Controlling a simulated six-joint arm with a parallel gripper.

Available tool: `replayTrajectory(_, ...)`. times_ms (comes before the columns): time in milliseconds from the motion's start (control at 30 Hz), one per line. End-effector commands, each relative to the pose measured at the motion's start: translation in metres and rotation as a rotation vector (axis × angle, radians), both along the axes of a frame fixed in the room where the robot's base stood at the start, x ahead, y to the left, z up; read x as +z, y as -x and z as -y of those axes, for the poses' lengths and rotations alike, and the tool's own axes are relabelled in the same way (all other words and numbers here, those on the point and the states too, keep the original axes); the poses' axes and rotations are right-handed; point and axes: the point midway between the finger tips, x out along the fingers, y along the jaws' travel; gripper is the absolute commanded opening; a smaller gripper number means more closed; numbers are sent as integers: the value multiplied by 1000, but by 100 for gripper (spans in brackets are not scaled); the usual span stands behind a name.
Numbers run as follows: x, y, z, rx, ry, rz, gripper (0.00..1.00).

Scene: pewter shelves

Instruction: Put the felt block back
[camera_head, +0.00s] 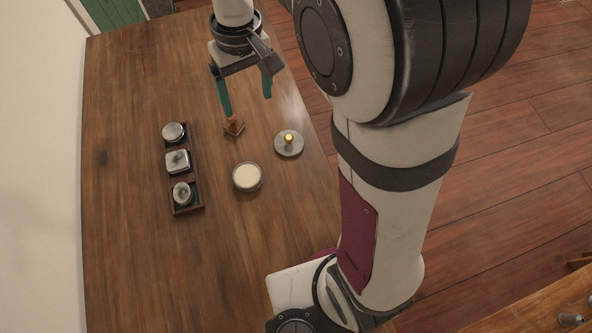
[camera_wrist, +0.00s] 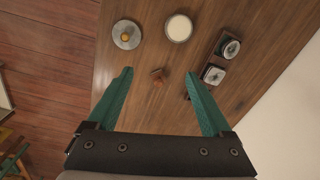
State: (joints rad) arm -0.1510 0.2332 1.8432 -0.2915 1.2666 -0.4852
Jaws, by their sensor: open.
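A small reddish-brown piece with a squarish base and a raised grip (camera_head: 233,127), apparently the felt block, stands on the wooden table right of the dark tray. The dark tray (camera_head: 188,211) holds three silvery-topped items in a row.
A round container with a cream top (camera_head: 247,177) stands right of the tray. A grey disc with a yellow knob (camera_head: 289,143) is farther right, near the table edge. The wooden table (camera_head: 125,250) is clear at the front left. A pale wall borders its left side.

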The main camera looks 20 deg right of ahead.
Motion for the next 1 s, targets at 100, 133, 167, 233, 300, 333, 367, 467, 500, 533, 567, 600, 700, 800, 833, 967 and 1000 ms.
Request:
replayTrajectory(100, 28, 97, 24, -316, -40, -21, 84)
replayTrajectory(133, 28, 120, 27, -391, -48, -29, 84)
replayTrajectory(167, 27, 142, 29, -460, -56, -38, 84)
replayTrajectory(233, 21, 181, 31, -593, -74, -55, 84)
replayTrajectory(300, 14, 206, 31, -681, -83, -69, 84)
replayTrajectory(333, 11, 213, 31, -705, -86, -73, 84)
replayTrajectory(367, 9, 218, 31, -723, -87, -77, 84)
replayTrajectory(467, 7, 223, 31, -741, -89, -82, 84)
replayTrajectory(500, 7, 222, 31, -741, -89, -82, 84)
replayTrajectory(533, 7, 222, 31, -740, -89, -82, 84)
replayTrajectory(567, 7, 222, 31, -739, -89, -82, 84)
replayTrajectory(600, 7, 222, 31, -739, -89, -82, 84)
replayTrajectory(700, 7, 222, 31, -737, -88, -82, 84)
replayTrajectory(800, 7, 222, 31, -738, -88, -81, 84)
replayTrajectory(833, 7, 221, 31, -737, -88, -81, 84)
replayTrajectory(967, 8, 221, 31, -737, -88, -81, 84)
replayTrajectory(1000, 8, 221, 31, -737, -88, -81, 84)
